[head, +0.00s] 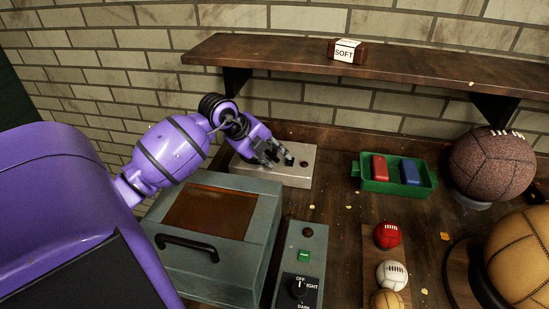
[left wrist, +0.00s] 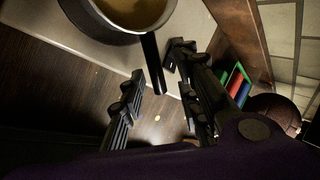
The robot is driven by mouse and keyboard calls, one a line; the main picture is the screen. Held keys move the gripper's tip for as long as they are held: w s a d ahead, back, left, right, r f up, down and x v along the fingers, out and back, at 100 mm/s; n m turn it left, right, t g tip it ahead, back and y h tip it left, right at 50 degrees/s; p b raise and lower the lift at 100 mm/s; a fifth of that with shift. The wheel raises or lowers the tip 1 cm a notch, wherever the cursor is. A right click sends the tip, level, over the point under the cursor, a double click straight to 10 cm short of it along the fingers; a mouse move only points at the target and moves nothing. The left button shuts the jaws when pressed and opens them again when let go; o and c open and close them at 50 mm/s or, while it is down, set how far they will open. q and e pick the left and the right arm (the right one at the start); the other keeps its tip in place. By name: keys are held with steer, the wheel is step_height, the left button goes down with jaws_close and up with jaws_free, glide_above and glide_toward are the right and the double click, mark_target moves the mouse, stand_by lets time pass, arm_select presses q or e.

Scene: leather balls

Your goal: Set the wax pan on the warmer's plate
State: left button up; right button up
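The wax pan (left wrist: 122,14), a round pan with yellowish-brown contents, shows at the top of the left wrist view, partly cut off. Its black handle (left wrist: 153,62) points down between the fingers of my left gripper (left wrist: 157,70). The fingers are spread, with visible gaps on both sides of the handle. The pan is over or on a pale metal surface; its exact support cannot be told. In the head view my left gripper (head: 275,155) is at the pale metal warmer box (head: 296,177), and my arm hides the pan. My right gripper is out of view.
A grey-green box with a black handle (head: 187,245) stands in front of the warmer, beside a control panel (head: 303,260). A green tray (head: 395,188) holds red and blue blocks. Balls stand at right. A wooden shelf (head: 400,70) overhangs the back.

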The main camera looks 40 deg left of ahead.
arm_select(q)
steer(key=v, duration=1)
steer(key=shift+s+r, duration=0.2)
